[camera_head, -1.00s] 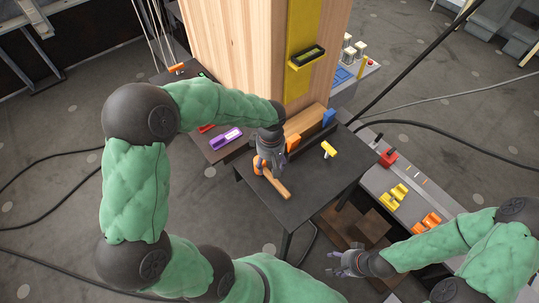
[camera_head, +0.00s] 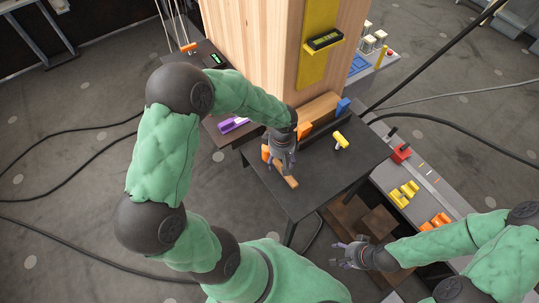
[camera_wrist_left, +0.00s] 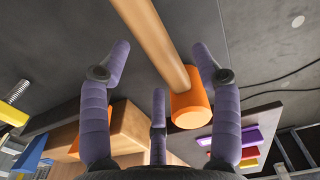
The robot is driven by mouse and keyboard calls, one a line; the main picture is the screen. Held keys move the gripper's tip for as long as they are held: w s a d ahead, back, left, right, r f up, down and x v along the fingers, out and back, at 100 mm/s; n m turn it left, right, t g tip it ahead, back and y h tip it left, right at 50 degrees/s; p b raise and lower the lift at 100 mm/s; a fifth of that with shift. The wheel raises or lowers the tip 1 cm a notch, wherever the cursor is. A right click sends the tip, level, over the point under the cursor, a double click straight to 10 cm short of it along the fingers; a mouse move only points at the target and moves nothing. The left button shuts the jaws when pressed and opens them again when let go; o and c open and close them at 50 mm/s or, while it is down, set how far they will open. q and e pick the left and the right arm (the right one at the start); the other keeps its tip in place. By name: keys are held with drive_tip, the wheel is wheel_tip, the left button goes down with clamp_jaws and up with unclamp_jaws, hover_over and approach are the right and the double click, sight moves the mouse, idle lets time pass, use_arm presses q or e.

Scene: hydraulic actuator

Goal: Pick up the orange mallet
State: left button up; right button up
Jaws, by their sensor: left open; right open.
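The orange mallet has an orange head (camera_head: 265,152) and a wooden handle (camera_head: 288,178). It lies on the dark table (camera_head: 310,190), partly hidden by my left gripper. My left gripper (camera_head: 280,163) is open over the mallet, near where the head meets the handle. In the left wrist view its fingers (camera_wrist_left: 160,62) are spread and empty. There the handle (camera_wrist_left: 152,35) crosses above and between the fingers, and the orange head (camera_wrist_left: 190,102) shows between the middle and right fingers. No finger is closed on the mallet. My right gripper (camera_head: 347,255) is open and empty, low at the right.
A yellow-headed tool (camera_head: 341,140) lies on the same table, right of the mallet. Orange (camera_head: 304,130) and blue (camera_head: 343,105) pieces stand by a wooden block (camera_head: 320,108) behind. A purple item (camera_head: 233,125) lies to the left. The table's front right is clear.

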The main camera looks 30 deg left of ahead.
use_arm(q)
drive_tip(key=shift+f, duration=0.95)
drive_tip(key=shift+r, duration=0.1)
clamp_jaws()
drive_tip(key=shift+r, duration=0.5)
wheel_tip(320, 180, up, 2)
drive_tip(key=shift+r+p, duration=0.15)
drive_tip(key=shift+p, duration=0.35)
drive_tip(key=s+d+r, duration=0.1)
drive_tip(key=r, duration=0.1)
drive_tip(key=s+d+r+p, duration=0.1)
drive_tip(key=r, duration=0.1)
drive_tip(key=s+d+r, duration=0.1)
drive_tip(key=r, duration=0.1)
drive_tip(key=shift+s+d+r+p, duration=0.1)
drive_tip(key=shift+s+d+p, duration=0.1)
drive_tip(key=shift+d+p, duration=0.2)
drive_tip(key=s+d+r+p, duration=0.1)
drive_tip(key=s+d+r, duration=0.2)
drive_tip(key=s+d, duration=0.3)
drive_tip(key=shift+s+d+r, duration=0.15)
drive_tip(key=shift+d+r, duration=0.05)
